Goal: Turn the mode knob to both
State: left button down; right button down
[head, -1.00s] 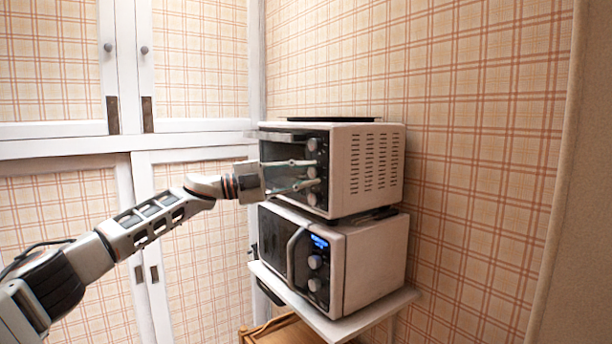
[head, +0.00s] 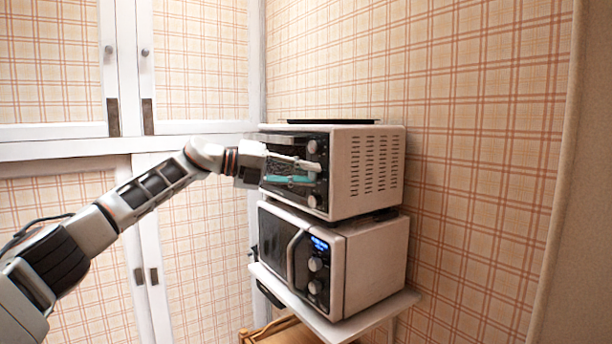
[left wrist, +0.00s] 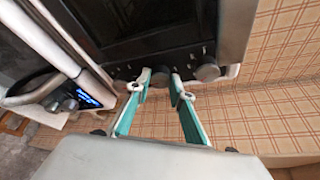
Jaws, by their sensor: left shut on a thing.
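A white toaster oven (head: 366,175) with a dark glass door stands against the wall, its control panel at the right of its front. Its upper knob (head: 313,147) and lower knob (head: 312,201) are clear of my fingers. My left gripper (head: 316,174) is at the panel, shut on the middle knob, which the fingers mostly hide in the head view. In the left wrist view the middle knob (left wrist: 160,78) sits between the two teal-lined fingertips (left wrist: 162,91), with the upper knob (left wrist: 207,72) just to the right. Knob labels are too small to read. My right gripper is not in view.
A microwave (head: 374,262) with a lit blue display stands right below the oven on a white shelf (head: 345,327). A flat black thing (head: 332,121) lies on the oven. White cabinet doors (head: 140,200) are at the left. Space before the wall at right is free.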

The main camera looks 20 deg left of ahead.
pick_arm(q)
jog(key=shift+m, duration=0.4)
dwell(0.3)
jog(key=c, duration=1.8)
grip_release()
jog(key=v, duration=1.2)
jog(key=shift+s+d+r, duration=0.1)
jog(key=shift+d+r, duration=0.05)
